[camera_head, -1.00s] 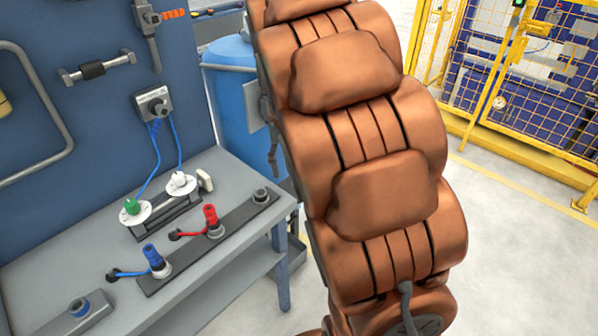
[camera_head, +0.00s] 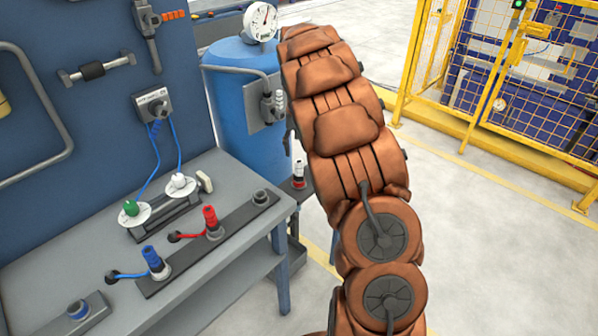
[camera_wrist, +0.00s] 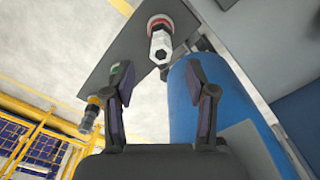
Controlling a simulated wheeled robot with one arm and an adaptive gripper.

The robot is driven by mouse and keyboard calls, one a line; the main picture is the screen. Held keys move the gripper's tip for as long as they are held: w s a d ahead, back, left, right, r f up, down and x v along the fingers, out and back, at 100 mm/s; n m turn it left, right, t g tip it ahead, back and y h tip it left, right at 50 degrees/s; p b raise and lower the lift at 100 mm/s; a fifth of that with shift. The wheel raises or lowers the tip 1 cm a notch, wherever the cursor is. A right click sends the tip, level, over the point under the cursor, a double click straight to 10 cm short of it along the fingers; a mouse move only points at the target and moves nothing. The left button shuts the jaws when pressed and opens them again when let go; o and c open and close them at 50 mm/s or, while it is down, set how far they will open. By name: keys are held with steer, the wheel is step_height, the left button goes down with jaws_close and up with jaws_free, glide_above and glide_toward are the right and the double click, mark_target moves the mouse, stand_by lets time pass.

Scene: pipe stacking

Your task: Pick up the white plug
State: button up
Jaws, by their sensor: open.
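A white plug (camera_wrist: 163,45) with a red ring at its base stands on a dark grey plate (camera_wrist: 120,50) in the wrist view, just beyond my fingertips. A white piece with a red and black base (camera_head: 299,173), seen beside my arm in the head view, looks like the same plug. My gripper (camera_wrist: 157,68) is open and empty, its two fingers apart and not touching the plug. My gripper is hidden in the head view. Another white-topped connector (camera_head: 179,180) stands on a white disc on the workbench.
The grey workbench (camera_head: 225,258) holds a green connector (camera_head: 130,207), a red connector (camera_head: 210,216) and a blue connector (camera_head: 152,256). A blue tank (camera_head: 240,140) stands behind my arm and close beside my right finger in the wrist view. Open floor lies right, before yellow fencing (camera_head: 470,130).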

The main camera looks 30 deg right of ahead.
mark_target(299, 161)
steer(key=shift+a+f+p, duration=0.1)
steer(key=shift+f+p, duration=0.9)
steer(key=shift+f, duration=1.9)
steer(key=shift+c, duration=0.4)
jaws_close()
